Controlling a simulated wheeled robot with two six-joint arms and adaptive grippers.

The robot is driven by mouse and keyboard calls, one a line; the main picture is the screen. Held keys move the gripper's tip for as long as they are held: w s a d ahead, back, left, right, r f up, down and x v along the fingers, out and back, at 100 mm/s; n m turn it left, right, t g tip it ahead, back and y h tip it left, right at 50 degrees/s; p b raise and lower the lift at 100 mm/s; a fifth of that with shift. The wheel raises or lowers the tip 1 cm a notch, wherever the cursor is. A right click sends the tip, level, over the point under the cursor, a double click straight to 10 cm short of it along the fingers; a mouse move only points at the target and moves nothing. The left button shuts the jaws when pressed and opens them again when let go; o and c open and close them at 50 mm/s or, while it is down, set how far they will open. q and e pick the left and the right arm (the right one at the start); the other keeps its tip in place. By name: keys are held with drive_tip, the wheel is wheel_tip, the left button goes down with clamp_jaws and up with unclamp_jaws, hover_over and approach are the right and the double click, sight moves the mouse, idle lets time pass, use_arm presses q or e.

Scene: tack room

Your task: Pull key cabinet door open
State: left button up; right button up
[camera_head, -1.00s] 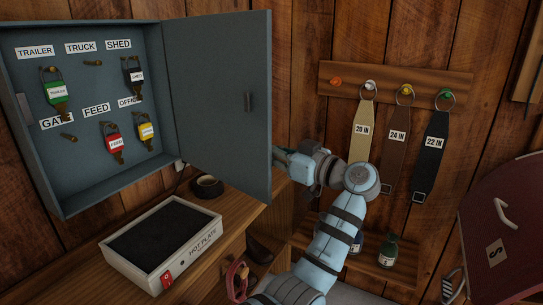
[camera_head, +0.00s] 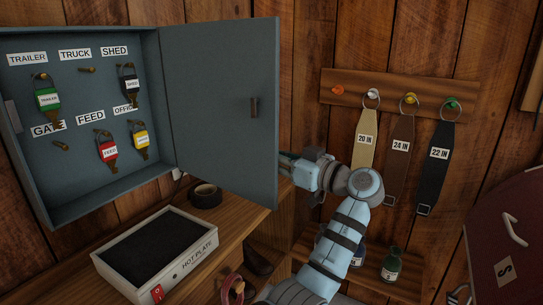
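The grey-blue key cabinet (camera_head: 100,199) hangs on the plank wall at upper left. Its door (camera_head: 211,90) stands wide open, swung to the right, with its small dark handle (camera_head: 254,107) showing. Inside, tagged keys hang on hooks under name labels. My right arm rises from the bottom, and its gripper (camera_head: 286,165) is beside the door's lower free edge, partly hidden behind it. The fingers do not show clearly, so I cannot tell whether they are open or touch the door. My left gripper is out of view.
Below the cabinet, a wooden shelf carries a hot plate (camera_head: 160,283) and a dark round roll (camera_head: 205,195). Right of the door, straps hang from a wooden peg rail (camera_head: 445,98). Bottles, including a green one (camera_head: 392,264), stand on a low shelf behind my arm.

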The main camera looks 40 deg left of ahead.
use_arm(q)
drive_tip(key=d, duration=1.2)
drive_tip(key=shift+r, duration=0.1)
